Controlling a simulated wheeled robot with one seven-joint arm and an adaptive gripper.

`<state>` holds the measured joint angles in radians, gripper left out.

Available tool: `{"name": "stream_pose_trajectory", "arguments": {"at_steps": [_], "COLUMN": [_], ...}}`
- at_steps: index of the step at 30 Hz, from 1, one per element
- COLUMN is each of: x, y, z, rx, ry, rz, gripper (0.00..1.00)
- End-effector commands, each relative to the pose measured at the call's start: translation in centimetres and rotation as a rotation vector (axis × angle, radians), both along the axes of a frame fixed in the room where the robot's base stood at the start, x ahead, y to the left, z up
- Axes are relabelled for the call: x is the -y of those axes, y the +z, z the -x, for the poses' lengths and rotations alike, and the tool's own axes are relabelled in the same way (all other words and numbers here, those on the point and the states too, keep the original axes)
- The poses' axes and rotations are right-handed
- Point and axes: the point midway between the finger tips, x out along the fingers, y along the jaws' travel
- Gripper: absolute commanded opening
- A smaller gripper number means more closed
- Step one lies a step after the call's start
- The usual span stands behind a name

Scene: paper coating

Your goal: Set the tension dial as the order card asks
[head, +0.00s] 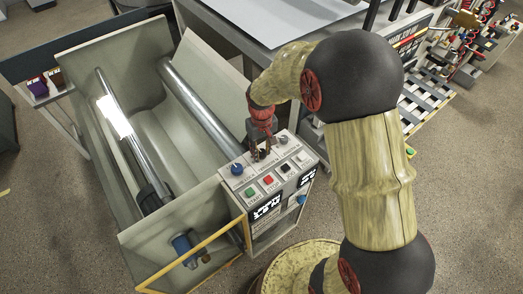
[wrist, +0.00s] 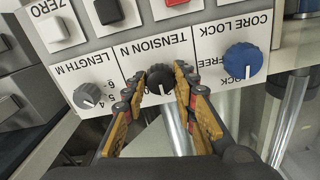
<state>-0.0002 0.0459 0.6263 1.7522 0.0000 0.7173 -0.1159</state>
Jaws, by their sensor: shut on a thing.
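The tension dial (wrist: 160,79) is a black knob under the upside-down label "TENSION N" in the wrist view. My gripper (wrist: 161,88) has its two orange-padded fingers shut on it, one on each side. The fingers cover much of the dial's scale, and I cannot read its setting. In the head view my gripper (head: 262,152) reaches down onto the control panel (head: 284,196) and hides the dial. I cannot make out an order card in either view.
A blue core lock knob (wrist: 243,60) and a grey length knob (wrist: 88,95) flank the dial closely. Green (head: 250,192), red (head: 268,181), black (head: 285,168) and white (head: 302,157) buttons line the panel. A metal roller (head: 200,107) lies beside it.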

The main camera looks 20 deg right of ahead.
Motion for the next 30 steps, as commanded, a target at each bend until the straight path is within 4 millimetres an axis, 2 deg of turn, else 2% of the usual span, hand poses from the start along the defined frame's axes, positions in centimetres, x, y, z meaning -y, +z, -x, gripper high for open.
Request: {"name": "stream_pose_trajectory", "arguments": {"at_steps": [10, 11, 12, 20, 30], "x": [-0.01, -0.01, -0.01, 0.00, 0.00], "y": [0.01, 0.01, 0.01, 0.01, 0.28], "z": [-0.02, -0.03, -0.03, -0.01, -0.04], "rx": [0.001, 0.001, 0.001, 0.000, 0.001], "ry": [0.002, 0.002, 0.002, 0.001, 0.001], "rz": [0.000, 0.000, 0.000, 0.000, 0.000], "gripper": [0.03, 0.29, 0.32, 0.46, 0.46]}}
